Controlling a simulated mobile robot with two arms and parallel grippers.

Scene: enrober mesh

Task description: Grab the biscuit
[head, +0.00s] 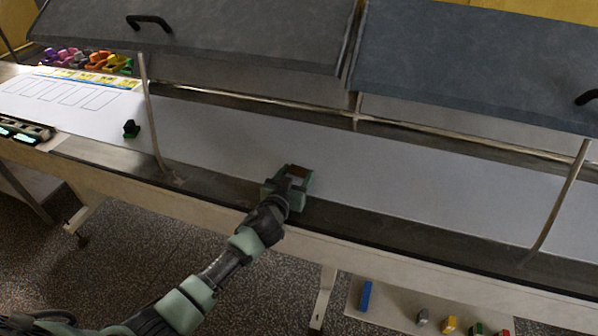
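A small brown biscuit (299,171) lies at the near side of the long white belt, at the middle of the head view. My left gripper (295,175) reaches it from the lower left, with its green fingers on either side of the biscuit. The biscuit fills most of the space between the fingers. I cannot tell whether the fingers touch it or stand just apart from it. The near part of the biscuit is partly hidden by the gripper. My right gripper is not in view.
Two raised grey lids (205,32) hang over the white belt (420,190), held by thin struts (152,115). A small dark green object (131,129) stands on the belt at left. Colourful pieces (105,62) are at the far left. A lower shelf (390,308) holds several small blocks.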

